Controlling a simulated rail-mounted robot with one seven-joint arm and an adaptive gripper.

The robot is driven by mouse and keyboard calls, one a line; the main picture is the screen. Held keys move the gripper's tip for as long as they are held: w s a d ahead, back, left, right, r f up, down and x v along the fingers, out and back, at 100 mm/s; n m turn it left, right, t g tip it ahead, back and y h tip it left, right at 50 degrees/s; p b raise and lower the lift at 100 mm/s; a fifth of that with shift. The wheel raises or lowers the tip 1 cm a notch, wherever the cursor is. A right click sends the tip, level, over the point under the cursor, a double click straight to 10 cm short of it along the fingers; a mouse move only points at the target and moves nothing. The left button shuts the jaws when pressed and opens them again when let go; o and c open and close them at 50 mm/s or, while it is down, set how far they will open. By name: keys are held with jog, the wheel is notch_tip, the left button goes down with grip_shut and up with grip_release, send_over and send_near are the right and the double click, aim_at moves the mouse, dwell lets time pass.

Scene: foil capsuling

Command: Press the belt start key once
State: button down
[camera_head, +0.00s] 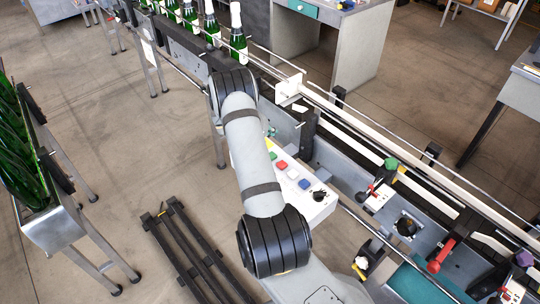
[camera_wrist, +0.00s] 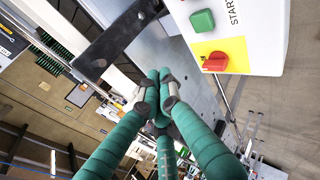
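The green start key (camera_wrist: 202,21) is on a white control box (camera_wrist: 262,35), beside printed letters reading "START", at the top right of the wrist view. My gripper (camera_wrist: 160,92) shows teal fingers with their tips drawn together and nothing visible between them. In that picture the tips are below and left of the green key, apart from it; the depth gap is hard to judge. In the head view the white control box (camera_head: 310,205) is partly covered by my arm, and my gripper is hidden.
A red switch on a yellow plate (camera_wrist: 238,54) sits just below the green key. Red (camera_head: 282,165), white and blue keys and a black knob (camera_head: 319,196) share the box. A conveyor with bottles (camera_head: 238,45) runs behind. Dark rails (camera_head: 190,250) lie on the floor.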

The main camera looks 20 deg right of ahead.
jog(key=shift+a, duration=0.1)
notch_tip(320, 180, down, 8)
jog(key=b, duration=0.3)
jog(key=shift+r+b, duration=0.1)
jog(key=shift+b, duration=0.2)
jog(key=shift+f+b, duration=0.55)
jog(key=shift+b, duration=0.2)
jog(key=shift+f+b, duration=0.9)
jog(key=shift+b, duration=0.75)
dwell(1.4)
jog(key=shift+r, duration=0.9)
jog(key=shift+r+p, duration=0.15)
jog(key=shift+p, duration=0.15)
jog(key=shift+r+p, duration=0.95)
jog(key=shift+r, duration=1.45)
